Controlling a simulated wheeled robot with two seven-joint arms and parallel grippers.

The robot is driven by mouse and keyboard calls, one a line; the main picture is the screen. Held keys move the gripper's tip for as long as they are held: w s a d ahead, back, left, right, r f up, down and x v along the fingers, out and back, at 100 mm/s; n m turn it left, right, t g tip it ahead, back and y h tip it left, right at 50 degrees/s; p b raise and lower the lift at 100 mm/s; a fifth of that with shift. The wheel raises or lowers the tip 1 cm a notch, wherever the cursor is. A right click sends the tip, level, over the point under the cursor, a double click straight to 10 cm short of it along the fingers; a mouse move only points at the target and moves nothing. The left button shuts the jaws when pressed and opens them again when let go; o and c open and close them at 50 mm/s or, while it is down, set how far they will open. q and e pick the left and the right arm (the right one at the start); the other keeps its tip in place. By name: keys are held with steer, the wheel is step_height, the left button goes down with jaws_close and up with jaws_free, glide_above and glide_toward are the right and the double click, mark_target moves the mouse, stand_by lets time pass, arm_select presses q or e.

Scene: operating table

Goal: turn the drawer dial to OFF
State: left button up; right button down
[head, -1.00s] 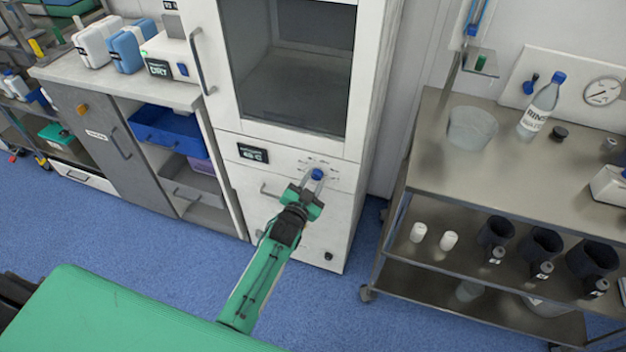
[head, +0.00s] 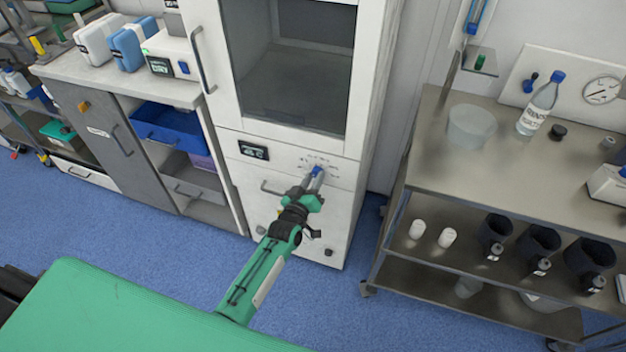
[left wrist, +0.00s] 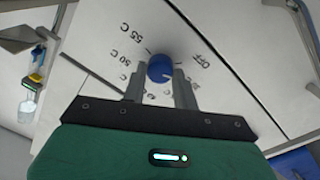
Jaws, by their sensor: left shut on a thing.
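The blue drawer dial (head: 316,171) is on the white front panel of the cabinet, below the glass door. It also shows in the left wrist view (left wrist: 160,68), between my finger tips, with a small pale mark on its face. Printed labels surround it: OFF (left wrist: 202,61) to the right, and 50 C and 55 C to the left; others are partly hidden by the fingers. I cannot tell exactly which label the mark meets. My left gripper (head: 314,178) is shut on the dial, one finger on each side. My right gripper is not in view.
A small dark display (head: 253,150) and a drawer handle (head: 274,189) are left of the dial. A steel trolley (head: 425,160) with a bottle (head: 540,104) and several dark holders stands at the right. A green padded surface (head: 120,310) fills the lower left.

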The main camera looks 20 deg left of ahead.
arm_select(q)
steer(key=n+b, duration=0.1)
steer(key=n, duration=0.5)
steer(key=shift+f, duration=0.2)
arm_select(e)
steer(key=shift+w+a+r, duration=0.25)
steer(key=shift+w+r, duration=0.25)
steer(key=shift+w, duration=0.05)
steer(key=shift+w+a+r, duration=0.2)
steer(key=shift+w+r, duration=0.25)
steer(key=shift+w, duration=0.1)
arm_select(q)
steer(key=shift+n, duration=0.3)
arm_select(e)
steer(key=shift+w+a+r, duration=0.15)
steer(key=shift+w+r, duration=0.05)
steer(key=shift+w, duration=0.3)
arm_select(q)
steer(key=o, duration=1)
steer(key=shift+y, duration=0.3)
steer(key=shift+r, duration=0.1)
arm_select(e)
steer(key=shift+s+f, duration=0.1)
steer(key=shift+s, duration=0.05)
